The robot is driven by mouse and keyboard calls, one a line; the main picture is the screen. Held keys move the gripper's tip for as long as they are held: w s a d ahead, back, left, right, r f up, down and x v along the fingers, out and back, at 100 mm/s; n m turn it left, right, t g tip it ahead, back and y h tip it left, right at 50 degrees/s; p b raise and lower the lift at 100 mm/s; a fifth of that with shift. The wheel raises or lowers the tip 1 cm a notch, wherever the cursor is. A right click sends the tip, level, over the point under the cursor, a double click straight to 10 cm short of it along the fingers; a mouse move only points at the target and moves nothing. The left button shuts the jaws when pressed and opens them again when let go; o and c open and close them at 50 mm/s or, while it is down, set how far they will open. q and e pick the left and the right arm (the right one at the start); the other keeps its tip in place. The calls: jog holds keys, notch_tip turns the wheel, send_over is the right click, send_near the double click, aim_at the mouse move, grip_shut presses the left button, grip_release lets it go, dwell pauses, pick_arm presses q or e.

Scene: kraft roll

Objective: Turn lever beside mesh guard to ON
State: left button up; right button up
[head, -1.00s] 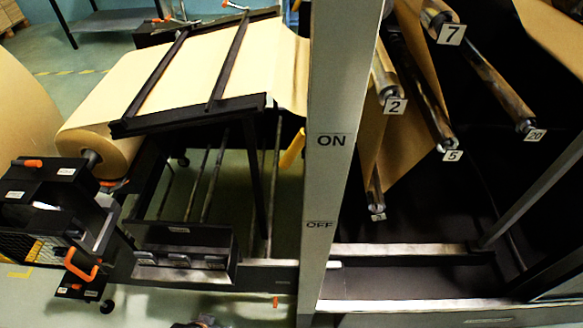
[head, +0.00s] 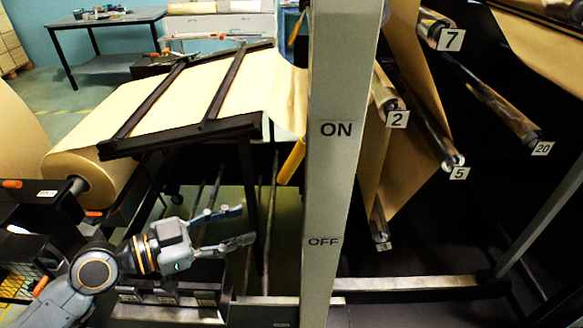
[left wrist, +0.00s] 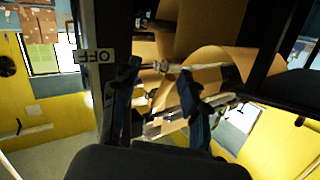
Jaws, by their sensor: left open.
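A pale upright post (head: 328,190) bears an ON label (head: 337,129) and, lower down, an OFF label (head: 323,241). A yellow bar (head: 292,162), perhaps the lever, slants from the post's left edge near ON height; its upper part is hidden. My left gripper (head: 247,224) is open and empty, left of the post near OFF height, its fingers pointing right. In the left wrist view its two dark fingers (left wrist: 160,72) are apart, with an upside-down OFF label (left wrist: 97,56) left of them. I cannot clearly identify the mesh guard. My right gripper is not in view.
A kraft roll (head: 90,175) feeds paper over a black frame (head: 185,135) above my left gripper. A black tray unit (head: 170,312) lies below it. Numbered rollers (head: 440,150) fill the dark space right of the post, above a metal rail (head: 410,284).

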pick_arm(q)
jog(key=h, duration=0.1)
send_near(286, 164)
jog(key=shift+m+t+h, duration=0.3)
jog(key=shift+t, duration=0.1)
jog(key=p+x, duration=0.2)
jog(key=x, duration=0.1)
jog(key=p+x, duration=0.3)
jog(key=f+p+x, duration=0.1)
jog(key=p+x, duration=0.2)
jog(key=x, duration=0.1)
jog(key=shift+s, duration=0.1)
jog(key=shift+w+d+f+p, duration=0.15)
jog(key=shift+w+d+p, duration=0.15)
jog(key=shift+d+p, duration=0.25)
jog(key=shift+c, duration=0.5)
grip_shut()
